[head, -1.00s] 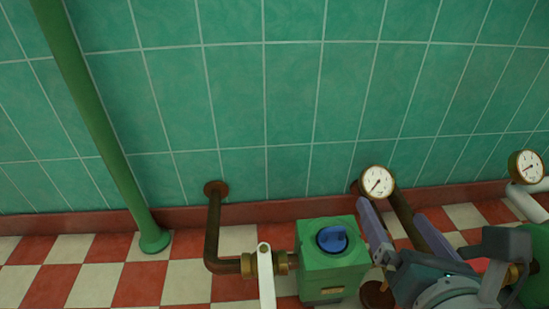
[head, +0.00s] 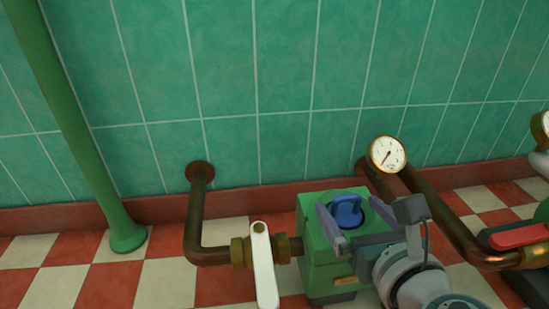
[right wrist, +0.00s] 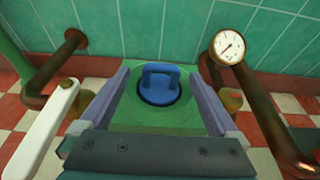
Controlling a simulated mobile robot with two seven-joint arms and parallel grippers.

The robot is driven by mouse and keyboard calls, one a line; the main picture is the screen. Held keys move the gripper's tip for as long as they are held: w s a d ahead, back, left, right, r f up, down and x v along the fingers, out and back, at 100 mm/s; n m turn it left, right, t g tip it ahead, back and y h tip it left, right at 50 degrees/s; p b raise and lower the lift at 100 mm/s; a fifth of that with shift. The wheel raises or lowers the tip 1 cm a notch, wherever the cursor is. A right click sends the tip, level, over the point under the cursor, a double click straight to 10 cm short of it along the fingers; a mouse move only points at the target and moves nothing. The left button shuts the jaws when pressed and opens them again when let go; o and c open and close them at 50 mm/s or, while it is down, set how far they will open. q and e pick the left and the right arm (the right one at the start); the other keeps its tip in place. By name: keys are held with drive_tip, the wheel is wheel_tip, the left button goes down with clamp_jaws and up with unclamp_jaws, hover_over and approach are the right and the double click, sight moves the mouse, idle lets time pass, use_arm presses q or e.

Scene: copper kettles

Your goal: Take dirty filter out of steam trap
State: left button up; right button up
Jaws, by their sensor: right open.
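The steam trap (head: 318,262) is a green box on the floor in the lower middle of the head view. A blue round cap with a raised loop handle, the filter (head: 347,211), sits in the opening in its top; it also shows in the right wrist view (right wrist: 160,86). My right gripper (head: 343,204) is open, its two purple-grey fingers above the trap's top on either side of the blue handle. In the right wrist view the handle lies between the fingers with gaps on both sides. My left gripper is not in view.
A brass valve with a white lever (head: 264,262) stands left of the trap. A pressure gauge (head: 388,155) and brown pipe (head: 445,220) stand behind and right. A red lever (head: 518,236) is at the far right. A green pole (head: 75,130) stands left, before the tiled wall.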

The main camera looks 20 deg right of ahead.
drive_tip(key=shift+x, duration=1.45)
drive_tip(key=shift+s+f, duration=0.1)
drive_tip(key=shift+s, duration=0.05)
drive_tip(key=c, duration=0.4)
drive_tip(key=shift+d, duration=0.1)
drive_tip(key=c, duration=1.1)
